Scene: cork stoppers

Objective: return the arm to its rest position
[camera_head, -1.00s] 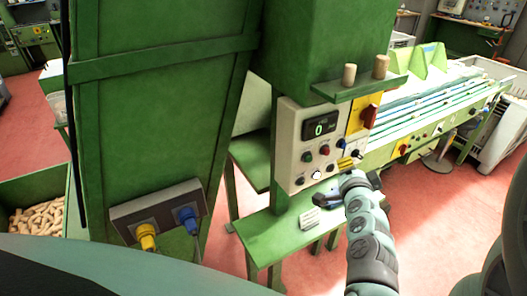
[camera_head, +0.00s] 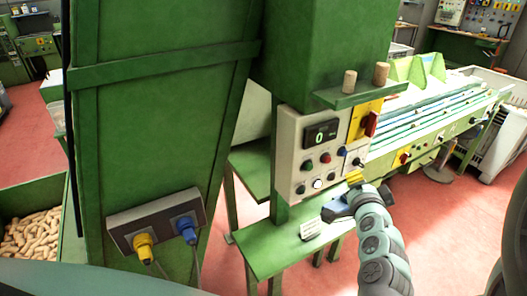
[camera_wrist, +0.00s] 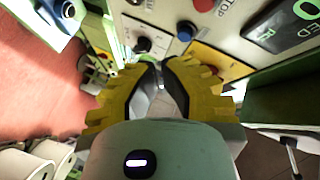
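My gripper (camera_head: 355,177) is at the lower right edge of the grey control panel (camera_head: 296,150) in the head view, with my arm reaching up from the bottom right. In the wrist view my gripper (camera_wrist: 160,66) shows two yellow fingers with dark pads. Their tips are close together, with nothing seen held between them. The panel (camera_wrist: 140,22) lies beyond the fingertips at the top of the wrist view. Its knobs and its buttons, including a blue one (camera_wrist: 185,30), are in sight. The gripper appears apart from them.
A green bench (camera_head: 270,250) with a small white card (camera_head: 310,229) stands below the panel. Two corks (camera_head: 381,73) stand on a green shelf (camera_head: 350,95) above. A green cabinet (camera_head: 160,130) is at left, a conveyor (camera_head: 435,105) at right. Red floor (camera_head: 440,215) is open at lower right.

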